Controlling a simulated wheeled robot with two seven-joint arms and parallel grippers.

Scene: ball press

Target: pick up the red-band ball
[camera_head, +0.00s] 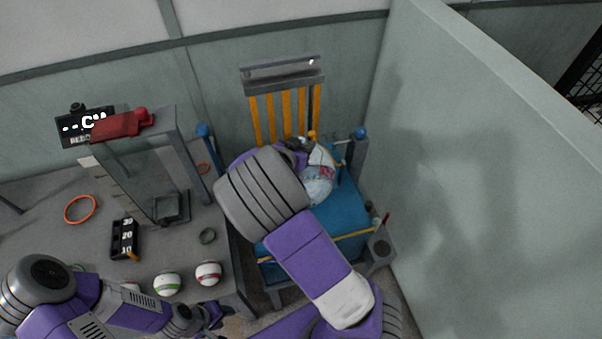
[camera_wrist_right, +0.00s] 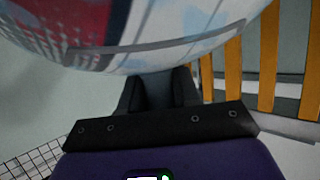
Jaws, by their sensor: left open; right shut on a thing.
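The red-band ball (camera_head: 208,273), white with a dark red stripe, rests on the grey table near its front right. The green-band ball (camera_head: 167,284) sits just left of it. My left gripper (camera_head: 212,316) is open and empty, in front of and below the red-band ball, apart from it. My right gripper (camera_wrist_right: 158,92) is shut on a rounded white thing with light-blue and red patches (camera_wrist_right: 150,30), which fills the top of the right wrist view. In the head view this patterned thing (camera_head: 319,183) is above the blue seat, and the right fingers are mostly hidden.
The grey press (camera_head: 190,150) with a red top stands on the table (camera_head: 60,180). The blue chair (camera_head: 345,215) with yellow slats stands beside the pale right wall (camera_head: 460,170).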

